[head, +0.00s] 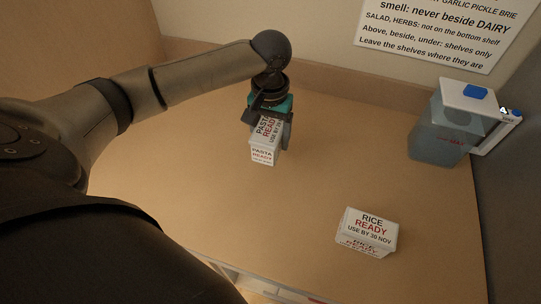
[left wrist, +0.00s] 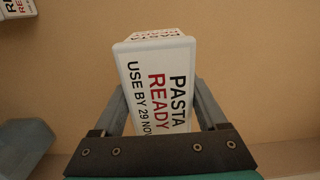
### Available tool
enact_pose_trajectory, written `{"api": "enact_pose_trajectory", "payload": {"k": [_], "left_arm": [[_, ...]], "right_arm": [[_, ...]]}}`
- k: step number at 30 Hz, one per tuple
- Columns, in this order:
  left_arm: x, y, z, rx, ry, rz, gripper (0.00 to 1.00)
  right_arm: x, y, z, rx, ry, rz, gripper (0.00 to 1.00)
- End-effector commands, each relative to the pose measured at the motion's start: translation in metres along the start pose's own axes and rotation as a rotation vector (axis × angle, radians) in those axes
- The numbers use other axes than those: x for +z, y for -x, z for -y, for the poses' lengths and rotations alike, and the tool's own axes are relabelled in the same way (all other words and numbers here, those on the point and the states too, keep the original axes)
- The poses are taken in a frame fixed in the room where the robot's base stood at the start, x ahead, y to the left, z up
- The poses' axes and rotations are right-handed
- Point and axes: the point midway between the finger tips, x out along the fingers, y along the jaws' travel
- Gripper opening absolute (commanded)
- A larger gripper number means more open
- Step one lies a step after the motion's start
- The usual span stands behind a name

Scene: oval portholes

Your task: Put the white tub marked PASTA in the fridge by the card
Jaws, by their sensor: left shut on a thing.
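The white tub marked PASTA READY, USE BY 29 NOV (left wrist: 155,75), is between the fingers of my left gripper (left wrist: 163,105) in the left wrist view. In the head view the tub (head: 264,152) is below the left wrist near the back of the wooden counter (head: 330,160), and the left gripper (head: 268,125) is shut on it. I cannot tell whether the tub touches the counter. A card (head: 445,30) with printed rules is on the back wall at the upper right; its top is cut off. No fridge shows. My right gripper is not in view.
A white tub marked RICE READY (head: 367,232) stands at the front right of the counter. A clear jug with a white lid and blue button (head: 445,135) stands at the back right, near a dark side panel (head: 515,190). The counter between them is clear.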

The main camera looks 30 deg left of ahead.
Motion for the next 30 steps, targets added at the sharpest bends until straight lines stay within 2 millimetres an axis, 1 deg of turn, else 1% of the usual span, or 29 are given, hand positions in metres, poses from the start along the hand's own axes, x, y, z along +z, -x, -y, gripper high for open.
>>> {"api": "enact_pose_trajectory", "payload": {"k": [1,3,11,15,18,29,30], "left_arm": [[0.000,-0.011,0.000,0.001,0.000,-0.001,0.00],[0.000,-0.022,0.000,0.000,0.000,-0.001,0.00],[-0.001,-0.040,0.000,0.000,0.001,-0.002,0.00],[0.000,-0.062,-0.001,0.001,0.000,0.000,0.00],[-0.001,-0.074,0.000,0.001,-0.001,-0.002,0.00],[-0.001,-0.076,-0.001,0.001,-0.001,-0.003,0.00],[-0.001,-0.077,0.000,0.001,-0.001,-0.002,0.77]], "right_arm": [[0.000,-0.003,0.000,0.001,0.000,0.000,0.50],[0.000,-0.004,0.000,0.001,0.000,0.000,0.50],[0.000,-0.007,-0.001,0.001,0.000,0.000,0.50],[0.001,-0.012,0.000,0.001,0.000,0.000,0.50],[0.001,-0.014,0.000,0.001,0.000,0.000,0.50],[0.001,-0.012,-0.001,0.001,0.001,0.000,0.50],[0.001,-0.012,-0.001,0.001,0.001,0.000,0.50]]}}
